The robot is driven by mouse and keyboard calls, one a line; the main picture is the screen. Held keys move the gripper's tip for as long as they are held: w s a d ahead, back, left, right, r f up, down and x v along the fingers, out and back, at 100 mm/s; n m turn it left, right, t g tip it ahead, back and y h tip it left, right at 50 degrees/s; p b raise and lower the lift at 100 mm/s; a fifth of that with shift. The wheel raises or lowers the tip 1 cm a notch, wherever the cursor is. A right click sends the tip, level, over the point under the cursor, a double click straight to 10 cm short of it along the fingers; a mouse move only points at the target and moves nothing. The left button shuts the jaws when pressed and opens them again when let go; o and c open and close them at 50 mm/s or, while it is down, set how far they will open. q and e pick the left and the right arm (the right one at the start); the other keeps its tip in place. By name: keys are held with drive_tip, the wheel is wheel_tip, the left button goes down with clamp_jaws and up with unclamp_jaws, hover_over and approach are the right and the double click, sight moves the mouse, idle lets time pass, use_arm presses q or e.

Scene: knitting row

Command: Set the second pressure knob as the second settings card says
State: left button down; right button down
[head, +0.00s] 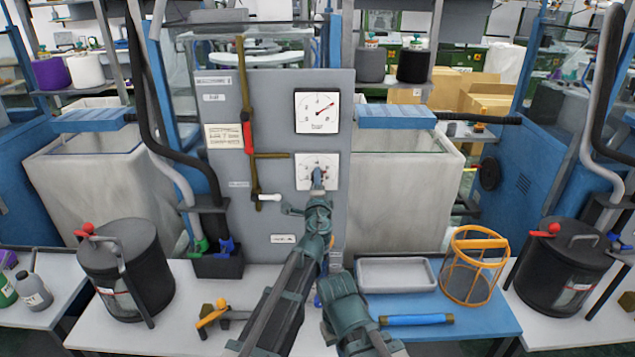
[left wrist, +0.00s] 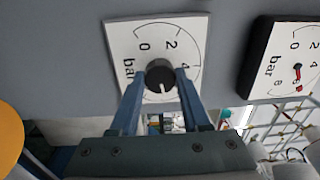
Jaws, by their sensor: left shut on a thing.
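The pressure knob (left wrist: 160,76) is dark and round, on a white dial plate (left wrist: 127,37) marked 0, 2, 4 and bar. Its white mark points down in the left wrist view, past the 4; the numbers there are hidden. My left gripper (head: 317,186) is shut on the knob, a finger on each side.
A brown pipe with a red valve handle (head: 249,138) and a white-handled valve (head: 268,197) lie left of the dial. Below are a grey tray (head: 394,288), an orange basket (head: 472,291) and black pots (head: 140,272) on the tables.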

use_arm(q)
drive_tip(key=shift+m, duration=0.9)
drive_tip(key=shift+s, duration=0.1)
drive_tip(key=shift+c, duration=1.8)
unclamp_jaws()
drive_tip(key=s, duration=0.7)
drive_tip(key=shift+s+f, duration=0.15)
drive_tip(key=shift+s, duration=0.05)
use_arm(e)
drive_tip(key=shift+s+d+f, duration=0.15)
drive_tip(key=shift+s+d, duration=0.1)
drive_tip(key=shift+s, duration=0.45)
